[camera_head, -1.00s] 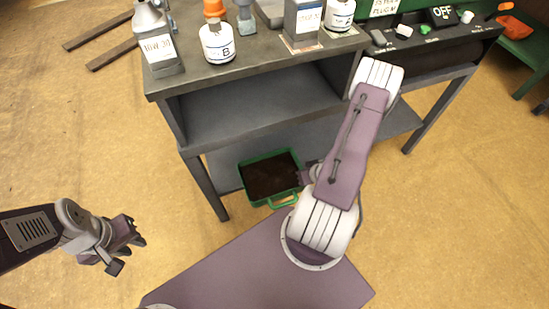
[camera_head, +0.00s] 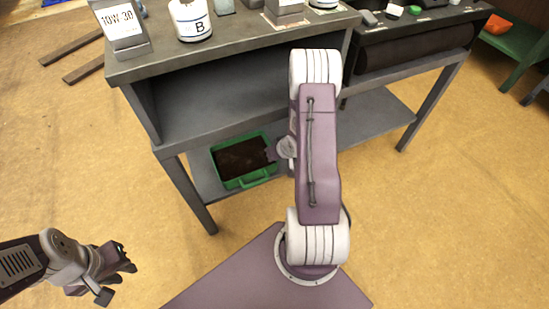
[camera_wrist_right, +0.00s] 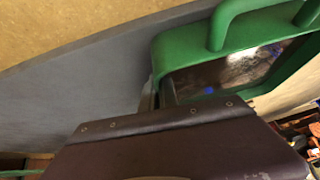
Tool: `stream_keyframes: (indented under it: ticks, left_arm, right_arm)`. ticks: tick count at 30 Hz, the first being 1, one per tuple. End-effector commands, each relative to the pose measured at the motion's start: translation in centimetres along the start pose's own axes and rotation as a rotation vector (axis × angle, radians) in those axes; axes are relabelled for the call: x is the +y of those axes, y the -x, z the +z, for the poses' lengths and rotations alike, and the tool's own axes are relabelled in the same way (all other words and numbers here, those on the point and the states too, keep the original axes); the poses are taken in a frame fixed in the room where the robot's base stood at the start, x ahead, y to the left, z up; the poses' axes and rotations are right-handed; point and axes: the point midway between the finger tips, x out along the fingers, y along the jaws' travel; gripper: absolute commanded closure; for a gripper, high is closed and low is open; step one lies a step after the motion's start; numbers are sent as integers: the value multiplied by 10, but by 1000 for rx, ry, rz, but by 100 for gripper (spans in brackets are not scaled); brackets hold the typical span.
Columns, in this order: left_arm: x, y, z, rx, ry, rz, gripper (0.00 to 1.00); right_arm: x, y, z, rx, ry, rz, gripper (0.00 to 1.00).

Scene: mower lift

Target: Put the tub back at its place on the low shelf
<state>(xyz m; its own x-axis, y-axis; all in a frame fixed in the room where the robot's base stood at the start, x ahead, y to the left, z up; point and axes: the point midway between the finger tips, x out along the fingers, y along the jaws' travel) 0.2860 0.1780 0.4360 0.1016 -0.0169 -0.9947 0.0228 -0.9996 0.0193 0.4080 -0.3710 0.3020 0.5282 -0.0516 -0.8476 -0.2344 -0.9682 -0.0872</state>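The green tub (camera_head: 227,184) has a front handle and dark contents. It is at the low shelf (camera_head: 374,124), near its left end. I cannot tell whether its base rests on the shelf or is slightly above it. My right gripper (camera_head: 271,153) is at the tub's right wall, partly hidden by my arm. In the right wrist view, the tub's rim and handle (camera_wrist_right: 217,32) are close, and the fingers (camera_wrist_right: 158,94) meet the tub's wall. My left gripper (camera_head: 118,281) is open and empty over the floor at lower left.
The grey bench (camera_head: 235,50) stands over the low shelf, with a middle shelf (camera_head: 215,108) above the tub. A bench leg (camera_head: 190,192) is just left of the tub. The low shelf is clear on the right. A 10W 30 can (camera_head: 121,27) and bottle B (camera_head: 190,19) stand on top.

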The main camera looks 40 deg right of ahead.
Motion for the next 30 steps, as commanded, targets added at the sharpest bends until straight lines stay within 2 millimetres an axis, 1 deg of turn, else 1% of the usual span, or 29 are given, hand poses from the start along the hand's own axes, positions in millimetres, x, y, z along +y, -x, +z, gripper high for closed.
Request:
stream_keyframes:
  ticks: [1,6,7,8,9,17,19,20,23,27,30]
  left_arm:
    - [0,3,0,1,0,0,75]
    - [0,1,0,1,0,0,75]
    - [0,1,0,1,0,0,75]
    - [0,1,0,1,0,0,75]
    - [0,1,0,1,0,0,75]
    - [0,1,0,1,0,0,75]
    - [0,4,-1,1,0,0,75]
    - [0,6,-1,1,0,0,75]
    - [0,21,-2,1,0,0,75]
    - [1,46,-5,1,0,0,75]
    - [1,59,-6,1,0,0,75]
  right_arm:
    - [0,2,-2,1,0,0,100]
    - [0,0,0,1,0,0,100]
    - [0,-1,1,-1,0,0,94]
    - [0,0,0,-1,1,0,85]
    - [0,0,0,-1,1,0,75]
    - [0,0,0,-1,0,0,75]
    - [0,3,-1,0,0,0,75]
    - [0,6,-2,0,0,0,75]
    - [0,28,-5,0,-1,1,75]
    - [-1,67,-6,-1,-2,1,75]
    - [0,92,-6,0,-2,1,75]
